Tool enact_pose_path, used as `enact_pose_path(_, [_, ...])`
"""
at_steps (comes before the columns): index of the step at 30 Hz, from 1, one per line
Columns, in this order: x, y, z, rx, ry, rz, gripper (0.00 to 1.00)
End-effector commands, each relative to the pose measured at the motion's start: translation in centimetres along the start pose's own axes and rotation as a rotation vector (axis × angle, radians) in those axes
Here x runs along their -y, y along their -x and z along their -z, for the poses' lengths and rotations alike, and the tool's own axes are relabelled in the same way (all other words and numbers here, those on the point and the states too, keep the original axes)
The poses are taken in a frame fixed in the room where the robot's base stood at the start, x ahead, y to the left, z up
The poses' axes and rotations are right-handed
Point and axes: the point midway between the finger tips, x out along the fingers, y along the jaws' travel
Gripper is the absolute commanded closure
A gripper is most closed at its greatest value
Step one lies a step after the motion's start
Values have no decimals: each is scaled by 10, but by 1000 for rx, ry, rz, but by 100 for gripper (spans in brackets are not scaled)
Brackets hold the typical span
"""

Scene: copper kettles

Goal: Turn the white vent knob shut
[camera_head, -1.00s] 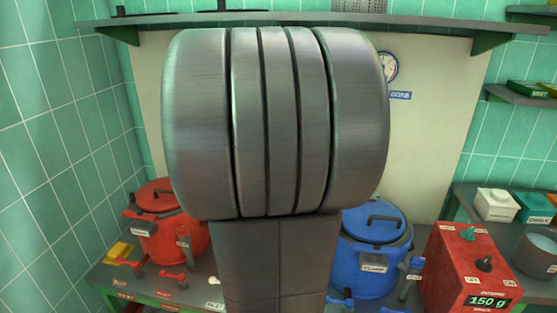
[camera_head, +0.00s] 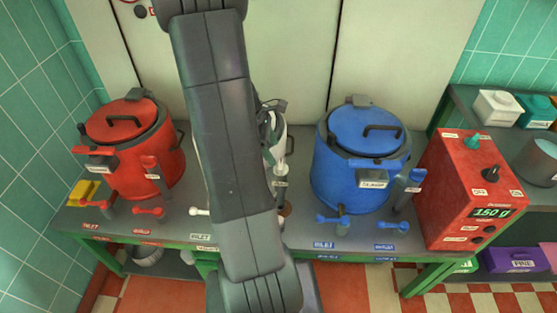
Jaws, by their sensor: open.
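The white kettle (camera_head: 279,128) stands in the middle of the bench, between a red and a blue kettle. My arm hides most of it. A white knob-like part (camera_head: 289,171) with a small label shows at its right front; the label is too small to read, so I cannot tell whether it is the vent knob. A white tap handle (camera_head: 200,211) shows left of my arm at the bench front. My gripper (camera_head: 271,106) seems to be the dark part showing just right of my arm, open, at the white kettle's top. Its contact with the kettle is unclear.
The red kettle (camera_head: 136,165) stands left and the blue kettle (camera_head: 352,175) right, each with front taps. A red control box (camera_head: 462,200) reading 150 g stands at the bench's right end. A yellow block (camera_head: 84,191) lies at the left. Tiled wall bounds the left.

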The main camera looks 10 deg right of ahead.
Motion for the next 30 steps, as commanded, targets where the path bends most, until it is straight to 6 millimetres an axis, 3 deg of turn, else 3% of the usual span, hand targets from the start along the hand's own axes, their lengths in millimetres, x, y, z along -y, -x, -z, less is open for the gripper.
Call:
enact_pose_path(3, [1, -26, 0, 2, 0, 5, 35])
enact_pose_path(9, [1, -51, 0, 2, 0, 2, 35])
enact_pose_path(21, [0, -59, 0, -1, -1, 0, 35])
enact_pose_path(22, [0, -59, 0, 0, -1, 0, 36])
enact_pose_path(28, [0, -59, 0, 0, -1, 0, 76])
enact_pose_path(30, [0, -59, 0, 0, -1, 0, 79])
